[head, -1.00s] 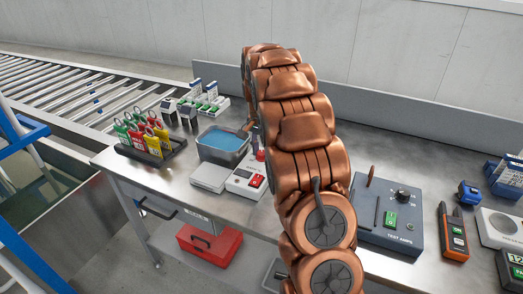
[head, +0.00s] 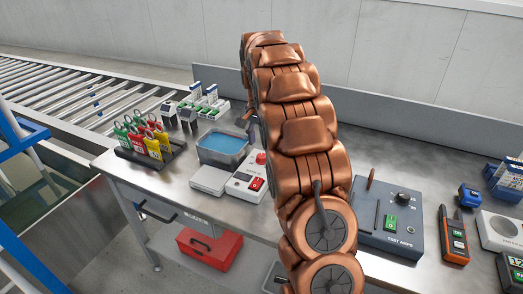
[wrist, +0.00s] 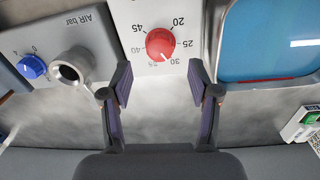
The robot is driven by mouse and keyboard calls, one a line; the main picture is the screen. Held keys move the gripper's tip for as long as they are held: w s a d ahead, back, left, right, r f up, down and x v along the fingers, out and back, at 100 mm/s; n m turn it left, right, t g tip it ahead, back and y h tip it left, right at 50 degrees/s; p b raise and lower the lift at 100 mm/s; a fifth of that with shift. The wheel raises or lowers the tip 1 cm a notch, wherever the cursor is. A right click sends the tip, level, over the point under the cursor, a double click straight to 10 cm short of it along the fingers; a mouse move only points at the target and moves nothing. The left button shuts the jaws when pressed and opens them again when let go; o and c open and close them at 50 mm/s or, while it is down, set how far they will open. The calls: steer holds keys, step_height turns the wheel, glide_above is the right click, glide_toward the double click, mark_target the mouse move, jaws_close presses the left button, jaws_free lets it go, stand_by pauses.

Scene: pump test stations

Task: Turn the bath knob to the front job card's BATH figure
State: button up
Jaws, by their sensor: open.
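The bath control box (head: 243,186) is a pale box with a round red knob (head: 261,158), beside the bath of blue liquid (head: 222,143). In the wrist view the red knob (wrist: 160,43) sits on a dial marked 20, 25, 30 and 45, with other figures partly hidden. A pale mark on the knob points down toward about 30. My gripper (wrist: 160,78) is open and empty, its fingertips either side of and just below the knob in the picture, apart from it. Upright white-and-blue cards (head: 196,89) stand at the back; their figures are too small to read.
A grey air box with a blue knob (wrist: 32,67) and a round port (wrist: 70,72) lies left of the dial in the wrist view. The tag rack (head: 150,155), pale plate (head: 210,179) and test amps box (head: 388,222) share the bench.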

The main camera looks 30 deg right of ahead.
mark_target(260, 154)
step_height(260, 154, up, 7)
steer(key=shift+w, duration=0.15)
steer(key=shift+a+r, duration=0.15)
steer(key=shift+a, duration=0.05)
stand_by(0.7)
